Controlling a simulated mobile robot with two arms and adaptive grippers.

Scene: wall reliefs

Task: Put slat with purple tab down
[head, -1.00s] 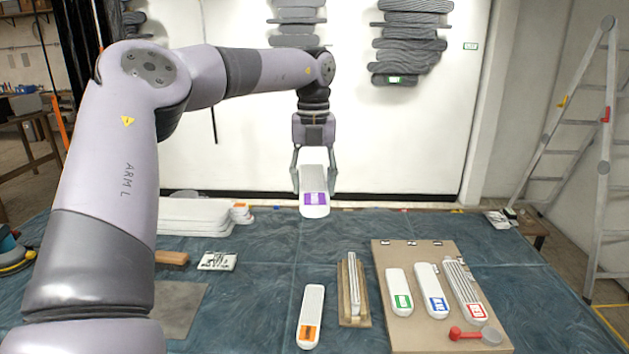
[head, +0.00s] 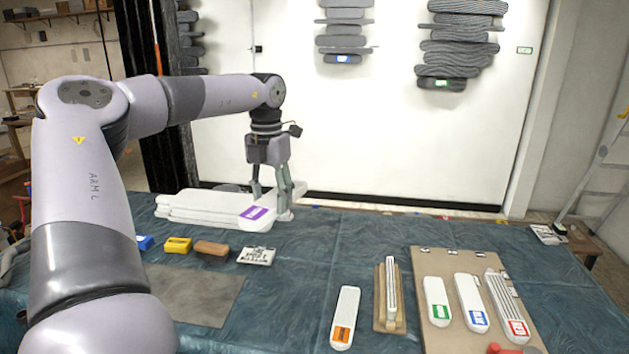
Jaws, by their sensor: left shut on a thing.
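The white slat with the purple tab (head: 255,213) is at the stack of white slats (head: 185,216) on the left back of the table. It lies flat, with its tab end toward the right front. My left gripper (head: 272,193) points down and is shut on this slat, its fingers at the slat's far side. The slat looks on or just above the top of the stack; I cannot tell if it touches. It hides part of the stack below. My right gripper is not in view.
A white slat with an orange tab (head: 345,318) lies at the front middle. A board (head: 448,262) at right carries slats with green, blue and red tabs. A yellow block (head: 178,245) and a brown block (head: 211,248) lie before the stack. The table's middle is clear.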

